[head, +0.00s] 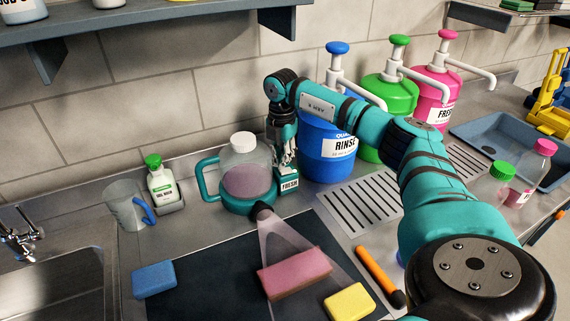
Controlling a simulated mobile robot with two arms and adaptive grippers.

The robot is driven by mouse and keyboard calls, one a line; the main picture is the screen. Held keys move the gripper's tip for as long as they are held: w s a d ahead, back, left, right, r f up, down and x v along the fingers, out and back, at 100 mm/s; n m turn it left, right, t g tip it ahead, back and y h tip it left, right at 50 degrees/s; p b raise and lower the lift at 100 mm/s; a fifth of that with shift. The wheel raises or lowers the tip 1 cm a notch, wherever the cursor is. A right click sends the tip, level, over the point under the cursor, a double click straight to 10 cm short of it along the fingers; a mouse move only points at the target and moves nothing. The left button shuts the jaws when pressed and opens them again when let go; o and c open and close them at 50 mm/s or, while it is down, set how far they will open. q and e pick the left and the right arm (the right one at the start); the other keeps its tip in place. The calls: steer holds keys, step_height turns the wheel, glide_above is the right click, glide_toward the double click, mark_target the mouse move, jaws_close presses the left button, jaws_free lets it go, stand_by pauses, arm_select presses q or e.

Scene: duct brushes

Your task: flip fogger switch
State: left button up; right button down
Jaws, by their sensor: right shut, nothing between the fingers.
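The fogger (247,179) stands on the steel counter, with a teal handle and base, a clear tank of purplish liquid and a white cap. A pale cone of mist (283,243) spreads from its dark nozzle (262,211) over a pink sponge (294,273). I cannot tell whether the fingers touch the fogger. The switch is not discernible; the gripper may cover it. My left gripper is out of view.
Blue (326,147), green (390,96) and pink (437,101) pump jugs stand behind my right arm. A clear pitcher (128,206) and a green-capped bottle (162,184) are left of the fogger. Blue (154,279) and yellow (349,301) sponges lie in front. A shelf (150,17) overhangs.

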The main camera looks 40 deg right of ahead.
mark_target(282, 171)
steer(key=shift+f+b, duration=0.6)
steer(key=shift+f, duration=0.75)
stand_by(1.1)
steer(key=shift+r, duration=0.15)
steer(key=shift+r+p, duration=0.9)
steer(key=shift+p, duration=0.15)
step_height(282, 171, up, 5)
steer(key=p, duration=0.4)
steer(key=shift+f, duration=0.1)
